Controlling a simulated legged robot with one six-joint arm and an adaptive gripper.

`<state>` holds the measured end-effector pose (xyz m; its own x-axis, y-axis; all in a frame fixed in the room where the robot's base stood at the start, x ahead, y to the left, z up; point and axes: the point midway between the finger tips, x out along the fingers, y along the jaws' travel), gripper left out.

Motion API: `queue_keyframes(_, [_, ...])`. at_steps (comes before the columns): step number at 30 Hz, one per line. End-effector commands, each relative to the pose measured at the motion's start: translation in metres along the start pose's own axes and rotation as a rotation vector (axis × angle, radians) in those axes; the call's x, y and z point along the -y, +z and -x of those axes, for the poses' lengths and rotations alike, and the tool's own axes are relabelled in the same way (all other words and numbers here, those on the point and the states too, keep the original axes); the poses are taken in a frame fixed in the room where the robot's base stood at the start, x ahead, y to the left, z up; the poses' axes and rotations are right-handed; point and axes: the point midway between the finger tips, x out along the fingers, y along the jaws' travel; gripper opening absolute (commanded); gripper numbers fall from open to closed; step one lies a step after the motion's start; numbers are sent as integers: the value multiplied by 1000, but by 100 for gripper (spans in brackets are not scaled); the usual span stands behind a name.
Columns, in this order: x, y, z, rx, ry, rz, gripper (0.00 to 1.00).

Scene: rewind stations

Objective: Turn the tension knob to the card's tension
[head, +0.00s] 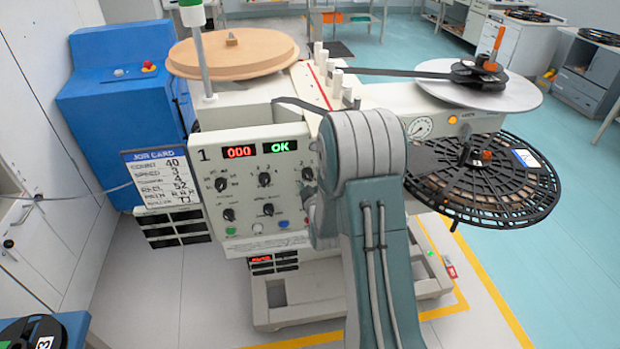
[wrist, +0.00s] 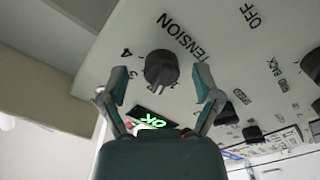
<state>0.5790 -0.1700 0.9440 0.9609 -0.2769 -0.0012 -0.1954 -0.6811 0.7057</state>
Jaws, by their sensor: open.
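The job card (head: 158,178) hangs left of the control panel (head: 235,160) and appears to read tension 4. In the wrist view the round black tension knob (wrist: 161,66) sits beside the word TENSION, with a 4 printed to its left. Its raised grip bar points roughly down in that picture; the exact setting is unclear. My gripper (wrist: 163,80) is open, one finger on each side of the knob, with a visible gap on both sides. In the head view my arm hides the gripper and part of the panel's right side.
Other dark knobs (head: 265,180) and coloured buttons share the panel. A green OK display (wrist: 150,122) shows between my fingers. A wooden disc (head: 225,55) stands above, and a black reel (head: 480,185) sticks out right. A blue cabinet (head: 120,100) stands at left.

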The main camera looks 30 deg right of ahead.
Motion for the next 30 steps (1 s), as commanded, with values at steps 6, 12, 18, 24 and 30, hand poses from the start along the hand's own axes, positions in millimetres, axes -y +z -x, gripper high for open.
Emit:
queue_keyframes(6, [0, 0, -7, 0, -1, 0, 82])
queue_keyframes(12, [0, 0, -6, 0, -1, 0, 55])
queue_keyframes(18, [1, 0, -6, 1, -2, 0, 0])
queue_keyframes(24, [1, 1, -6, 2, -3, -6, 0])
queue_keyframes(30, [2, 1, -6, 4, -4, -57, 0])
